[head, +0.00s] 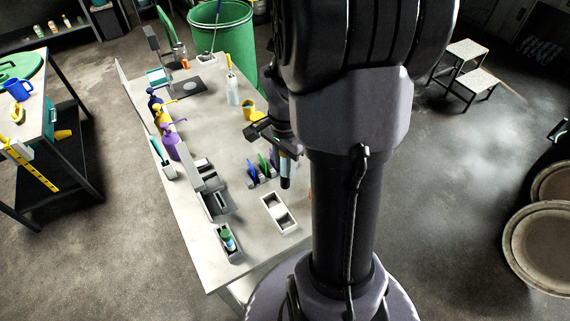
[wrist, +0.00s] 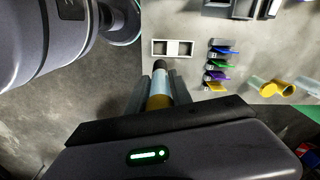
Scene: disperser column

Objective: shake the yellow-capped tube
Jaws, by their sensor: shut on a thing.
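My gripper (wrist: 160,88) is shut on a tube (wrist: 160,78) with a yellow band or cap at its near end, a pale blue body and a dark far end. The head view also shows the tube (head: 286,167), hanging roughly upright below my gripper (head: 287,152), dark end down. It is above the right side of the white table (head: 215,263), touching nothing else that I can see. My arm and the jaws hide part of the tube's top. A white block with two square wells (head: 279,212) lies on the table nearby.
A rack with several coloured pieces (wrist: 220,66) stands beside the block. A green-capped bottle (head: 227,238) sits in a tray, near a grey device (head: 213,197). Spray bottles (head: 170,143) line the left edge. A yellow cup (head: 248,110) and green bin (head: 222,32) are farther back.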

